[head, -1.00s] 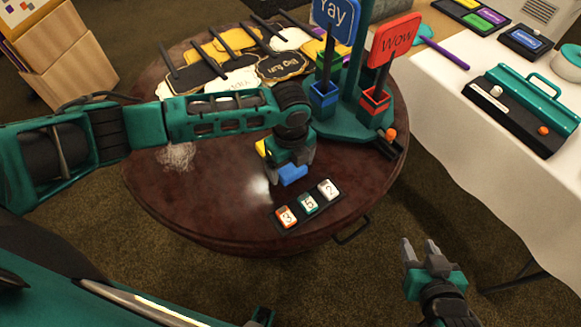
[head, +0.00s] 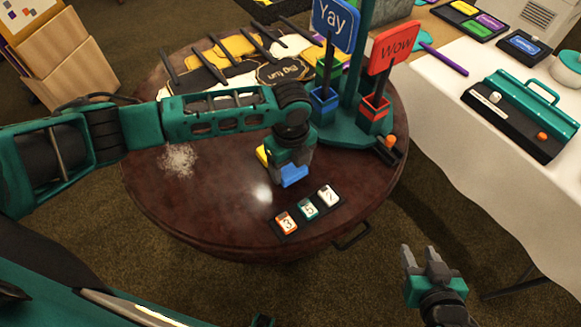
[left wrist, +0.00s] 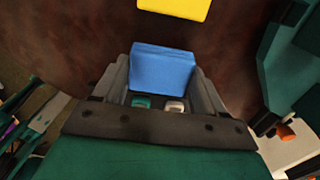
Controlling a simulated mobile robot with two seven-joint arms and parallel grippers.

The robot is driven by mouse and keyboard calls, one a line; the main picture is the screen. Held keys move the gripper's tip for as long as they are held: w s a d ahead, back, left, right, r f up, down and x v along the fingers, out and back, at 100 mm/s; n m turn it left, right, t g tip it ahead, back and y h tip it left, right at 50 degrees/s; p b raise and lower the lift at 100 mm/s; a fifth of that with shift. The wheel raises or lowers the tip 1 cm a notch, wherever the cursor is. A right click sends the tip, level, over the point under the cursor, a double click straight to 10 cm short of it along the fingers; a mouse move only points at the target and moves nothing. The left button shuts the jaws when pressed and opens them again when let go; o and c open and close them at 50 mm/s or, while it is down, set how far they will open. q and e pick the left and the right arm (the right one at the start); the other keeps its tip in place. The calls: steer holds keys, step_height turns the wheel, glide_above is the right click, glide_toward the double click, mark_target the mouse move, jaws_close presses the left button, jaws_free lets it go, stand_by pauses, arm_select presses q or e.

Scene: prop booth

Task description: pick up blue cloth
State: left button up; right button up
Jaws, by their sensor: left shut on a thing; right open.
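The blue cloth (head: 293,176) is a small folded block at the tip of my left gripper (head: 289,174), over the right-middle part of the round dark table (head: 215,215). The left wrist view shows the blue cloth (left wrist: 162,70) between the two grey fingers of my left gripper (left wrist: 163,80), which are shut on it. Whether the cloth touches the table is hard to tell. My right gripper (head: 428,262) is open and empty, off the table's right side, over the carpet.
A yellow block (head: 261,155) lies just behind the left gripper; the left wrist view shows it too (left wrist: 174,8). Number tiles (head: 308,210) stand in front. A green stand (head: 350,130) with Yay and Wow signs is behind right. White powder (head: 178,160) lies at left.

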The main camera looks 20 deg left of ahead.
mark_target(291, 167)
arm_select(q)
step_height(291, 167, up, 18)
steer(key=p, duration=0.2)
steer(key=o, duration=0.5)
steer(key=c, duration=0.4)
